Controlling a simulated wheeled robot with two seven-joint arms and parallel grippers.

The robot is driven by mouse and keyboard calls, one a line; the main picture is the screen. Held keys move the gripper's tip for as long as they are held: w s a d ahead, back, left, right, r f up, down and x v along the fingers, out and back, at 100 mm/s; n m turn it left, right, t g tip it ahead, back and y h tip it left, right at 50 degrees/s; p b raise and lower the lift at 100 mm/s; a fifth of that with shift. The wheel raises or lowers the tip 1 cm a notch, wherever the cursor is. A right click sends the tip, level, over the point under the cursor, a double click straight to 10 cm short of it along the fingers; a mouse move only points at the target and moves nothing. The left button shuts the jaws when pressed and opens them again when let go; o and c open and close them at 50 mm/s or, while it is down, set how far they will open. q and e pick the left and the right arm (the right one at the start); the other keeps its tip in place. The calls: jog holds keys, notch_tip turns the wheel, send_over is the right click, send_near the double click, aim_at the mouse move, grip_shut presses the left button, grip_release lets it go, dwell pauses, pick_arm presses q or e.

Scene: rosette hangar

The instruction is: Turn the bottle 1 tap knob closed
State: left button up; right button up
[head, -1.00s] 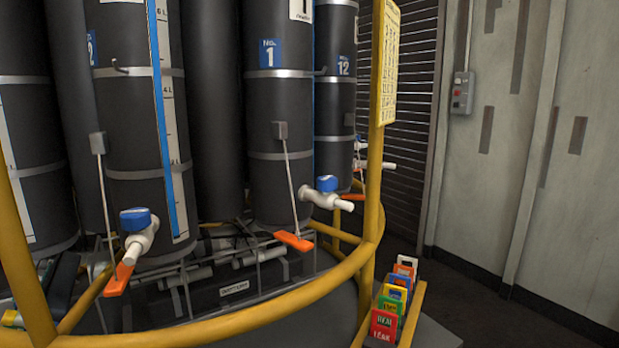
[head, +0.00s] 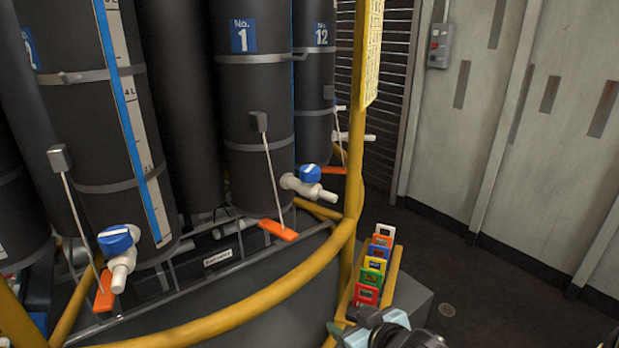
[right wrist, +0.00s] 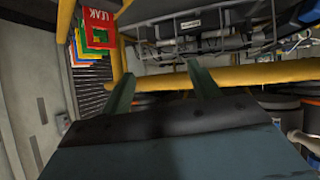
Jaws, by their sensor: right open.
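Bottle 1 (head: 257,110) is the dark cylinder with the blue "No. 1" label, left of centre in the head view. Its white tap (head: 327,194) sticks out to the right near its foot, with the blue knob (head: 310,173) on top. I cannot tell from the knob whether the tap is open or closed. My right gripper (head: 345,331) is at the bottom edge of the head view, below and apart from the tap, partly cut off. In the right wrist view its two fingers (right wrist: 161,84) are apart with nothing between them. My left gripper is not in view.
A curved yellow rail (head: 270,305) and yellow post (head: 355,150) stand in front of the bottles. A rack of coloured tags (head: 371,277) sits beside the post. A neighbouring bottle has another blue-knobbed tap (head: 118,240). Orange tab (head: 278,229) hangs below bottle 1. Floor at right is clear.

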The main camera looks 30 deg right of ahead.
jog(key=w+d+r+t+p, duration=0.2)
jog(key=w+r+t+p, duration=0.1)
jog(key=r, duration=0.7)
jog(key=t+y+p, duration=0.2)
jog(key=t+p, duration=0.2)
send_near(315, 177)
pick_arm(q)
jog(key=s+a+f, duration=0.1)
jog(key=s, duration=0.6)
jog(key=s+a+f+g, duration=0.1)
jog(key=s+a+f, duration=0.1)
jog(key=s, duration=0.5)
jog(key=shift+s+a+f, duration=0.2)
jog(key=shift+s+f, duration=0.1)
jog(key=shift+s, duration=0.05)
pick_arm(e)
jog(key=w, duration=1.2)
jog(key=shift+h, duration=0.4)
jog(key=c, duration=1)
